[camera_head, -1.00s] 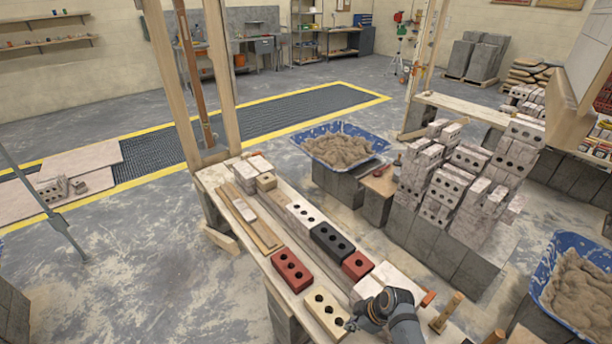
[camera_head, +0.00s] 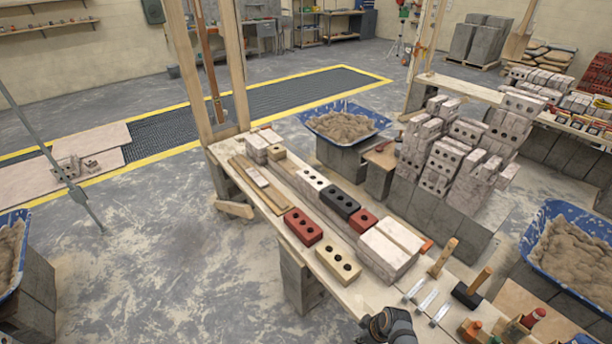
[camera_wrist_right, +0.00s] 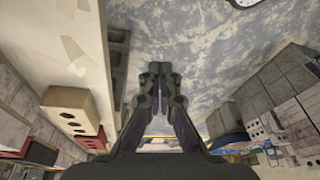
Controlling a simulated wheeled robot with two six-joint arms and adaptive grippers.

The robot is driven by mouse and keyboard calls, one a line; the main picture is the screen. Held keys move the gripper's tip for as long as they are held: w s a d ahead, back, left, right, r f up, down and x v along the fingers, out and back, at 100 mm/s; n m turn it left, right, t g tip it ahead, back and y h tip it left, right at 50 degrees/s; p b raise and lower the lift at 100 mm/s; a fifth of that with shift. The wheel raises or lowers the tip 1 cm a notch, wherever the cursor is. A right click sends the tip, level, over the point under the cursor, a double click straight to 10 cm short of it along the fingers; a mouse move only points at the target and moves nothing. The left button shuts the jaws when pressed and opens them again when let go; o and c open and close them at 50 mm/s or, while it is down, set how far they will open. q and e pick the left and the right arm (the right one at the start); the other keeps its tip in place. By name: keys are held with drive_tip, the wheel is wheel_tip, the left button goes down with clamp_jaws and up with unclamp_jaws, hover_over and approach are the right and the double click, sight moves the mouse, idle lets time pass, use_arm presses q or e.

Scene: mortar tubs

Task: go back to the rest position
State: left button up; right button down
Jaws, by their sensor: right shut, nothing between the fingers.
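My right gripper (camera_wrist_right: 160,70) shows in the right wrist view with its two dark fingers together and nothing between them. In the head view only a dark part of my right arm (camera_head: 388,326) shows at the bottom edge, at the near side of the wooden bench (camera_head: 352,296); its fingertips are not clear there. A cream brick with holes (camera_head: 338,264) lies on the bench beyond the arm, apart from it. The cream brick also shows at the left in the right wrist view (camera_wrist_right: 72,105). My left gripper is in neither view.
Red (camera_head: 303,226) and black (camera_head: 340,201) bricks, pale blocks (camera_head: 385,252) and a hammer (camera_head: 470,290) lie on the bench. Blue mortar tubs stand behind (camera_head: 345,122), at right (camera_head: 570,255) and at left (camera_head: 12,250). Floor left of the bench is open.

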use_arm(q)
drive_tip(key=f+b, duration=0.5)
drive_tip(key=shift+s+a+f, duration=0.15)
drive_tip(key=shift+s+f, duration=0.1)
use_arm(e)
drive_tip(key=s+d+f+m+h, duration=0.1)
drive_tip(key=s+d+f+m, duration=0.2)
drive_tip(key=s+f, duration=0.4)
drive_tip(key=s+d+f+m+h, duration=0.1)
drive_tip(key=s+d+f+m, duration=0.2)
drive_tip(key=s+f, duration=0.5)
drive_tip(key=s+d+f+m+h, duration=0.1)
drive_tip(key=s+d+f+m, duration=0.2)
drive_tip(key=s, duration=1.3)
wheel_tip(320, 180, down, 6)
drive_tip(key=shift+d+r+m+h, duration=0.3)
drive_tip(key=shift+d+h, duration=0.1)
drive_tip(key=shift+d, duration=0.6)
